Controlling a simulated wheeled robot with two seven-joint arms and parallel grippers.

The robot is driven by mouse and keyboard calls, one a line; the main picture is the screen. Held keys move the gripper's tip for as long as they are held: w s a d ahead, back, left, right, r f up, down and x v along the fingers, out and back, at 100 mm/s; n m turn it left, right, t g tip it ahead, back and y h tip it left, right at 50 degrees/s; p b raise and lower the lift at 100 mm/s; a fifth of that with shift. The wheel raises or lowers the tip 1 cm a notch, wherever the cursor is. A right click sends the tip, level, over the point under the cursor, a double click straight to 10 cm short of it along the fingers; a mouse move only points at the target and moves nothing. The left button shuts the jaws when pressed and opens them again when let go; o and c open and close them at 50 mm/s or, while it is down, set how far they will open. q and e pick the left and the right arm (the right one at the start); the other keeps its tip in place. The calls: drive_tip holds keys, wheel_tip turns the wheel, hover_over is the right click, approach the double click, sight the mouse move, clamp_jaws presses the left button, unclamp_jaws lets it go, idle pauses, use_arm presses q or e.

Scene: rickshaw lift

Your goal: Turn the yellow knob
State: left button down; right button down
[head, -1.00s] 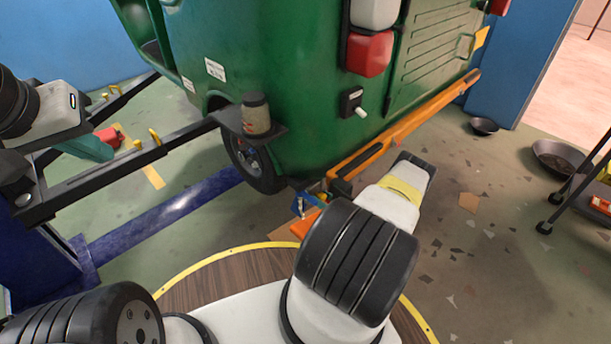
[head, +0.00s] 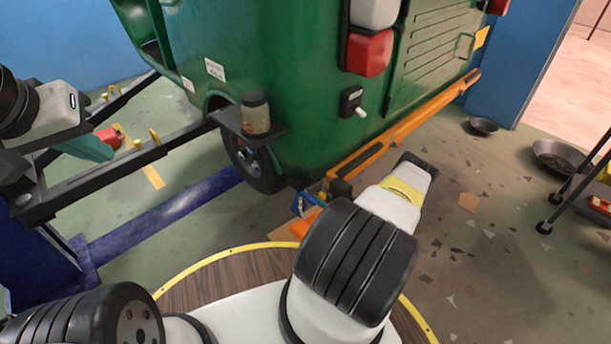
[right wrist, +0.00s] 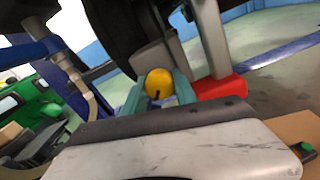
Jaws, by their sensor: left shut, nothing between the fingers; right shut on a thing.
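The yellow knob (right wrist: 158,84) shows in the right wrist view, round, with a small dark mark on its face. The teal fingers of my right gripper (right wrist: 158,98) stand on both sides of it, shut on it. In the head view the knob is not clearly seen, and my right forearm largely hides that gripper. My left gripper (head: 98,150) shows at the left of the head view, with teal fingers shut and empty, away from the knob.
The green rickshaw (head: 300,80) stands at the back, its wheel (head: 252,162) near the dark lift arm (head: 130,160). An orange bar (head: 400,128) runs along its lower edge. A red part (right wrist: 218,87) sits right of the knob.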

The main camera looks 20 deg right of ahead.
drive_tip(key=n, duration=0.6)
drive_tip(key=shift+d+n, duration=0.1)
drive_tip(key=shift+n, duration=0.3)
drive_tip(key=n, duration=0.6)
drive_tip(key=shift+h, duration=0.3)
drive_tip(key=n, duration=1.2)
drive_tip(key=shift+n, duration=0.3)
drive_tip(key=c, duration=1)
unclamp_jaws()
drive_tip(key=shift+r, duration=0.1)
